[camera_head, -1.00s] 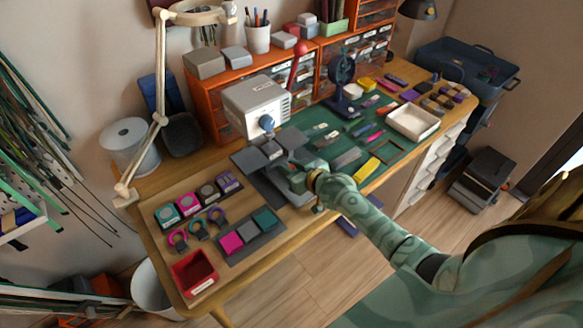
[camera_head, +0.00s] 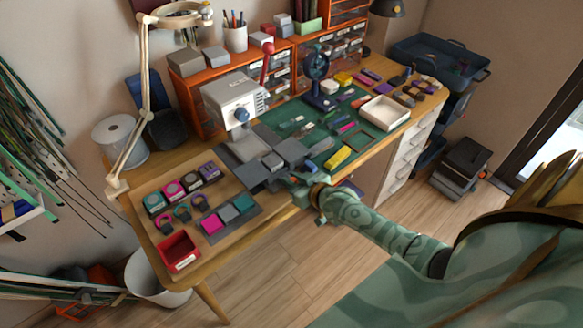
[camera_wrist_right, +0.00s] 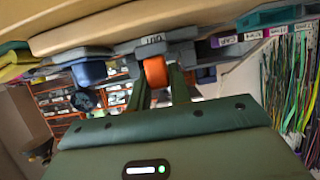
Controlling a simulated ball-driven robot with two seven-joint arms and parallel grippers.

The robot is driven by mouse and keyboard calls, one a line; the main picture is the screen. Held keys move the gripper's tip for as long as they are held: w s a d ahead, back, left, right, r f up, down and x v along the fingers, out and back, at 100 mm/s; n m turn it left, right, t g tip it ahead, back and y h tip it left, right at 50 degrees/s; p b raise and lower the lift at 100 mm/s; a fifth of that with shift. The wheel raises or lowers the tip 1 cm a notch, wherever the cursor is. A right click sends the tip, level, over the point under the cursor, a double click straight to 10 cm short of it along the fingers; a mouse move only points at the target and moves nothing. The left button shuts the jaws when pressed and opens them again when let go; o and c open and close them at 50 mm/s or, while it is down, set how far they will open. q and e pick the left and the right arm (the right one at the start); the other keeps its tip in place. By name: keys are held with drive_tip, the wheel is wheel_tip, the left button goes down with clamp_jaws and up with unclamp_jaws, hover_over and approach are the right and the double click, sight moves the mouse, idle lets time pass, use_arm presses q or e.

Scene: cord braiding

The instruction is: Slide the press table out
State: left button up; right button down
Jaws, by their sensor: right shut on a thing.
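The press (camera_head: 232,103) is a pale grey box with a blue part on its front and a red lever (camera_head: 267,62), standing at the back of the wooden table. Its grey press table (camera_head: 256,172) sticks out in front of the press head, with small grey blocks on it. My right gripper (camera_head: 303,182) is at the front edge of the press table. In the right wrist view its fingers (camera_wrist_right: 160,88) are shut on an orange knob (camera_wrist_right: 155,71) under the table's edge. My left gripper is not in view.
Left of the press table lie several labelled pucks (camera_head: 173,191), a colour swatch board (camera_head: 228,216) and a red bin (camera_head: 178,251). A green mat (camera_head: 330,125) with small tools and a white tray (camera_head: 384,111) lies to the right. The floor in front is clear.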

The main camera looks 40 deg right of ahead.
drive_tip(key=shift+s+f, duration=0.1)
drive_tip(key=c, duration=1.3)
unclamp_jaws()
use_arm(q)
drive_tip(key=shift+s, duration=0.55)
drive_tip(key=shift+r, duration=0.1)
use_arm(e)
drive_tip(key=shift+s, duration=0.15)
drive_tip(key=shift+s+r+p, duration=0.3)
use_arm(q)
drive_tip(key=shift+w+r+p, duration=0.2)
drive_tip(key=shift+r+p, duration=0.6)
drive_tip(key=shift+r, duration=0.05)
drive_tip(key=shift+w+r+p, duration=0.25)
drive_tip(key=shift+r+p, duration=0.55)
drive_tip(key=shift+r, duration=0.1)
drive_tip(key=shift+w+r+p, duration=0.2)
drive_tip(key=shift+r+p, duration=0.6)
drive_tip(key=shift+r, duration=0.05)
use_arm(e)
drive_tip(key=shift+v, duration=7.7)
drive_tip(key=shift+f, duration=0.15)
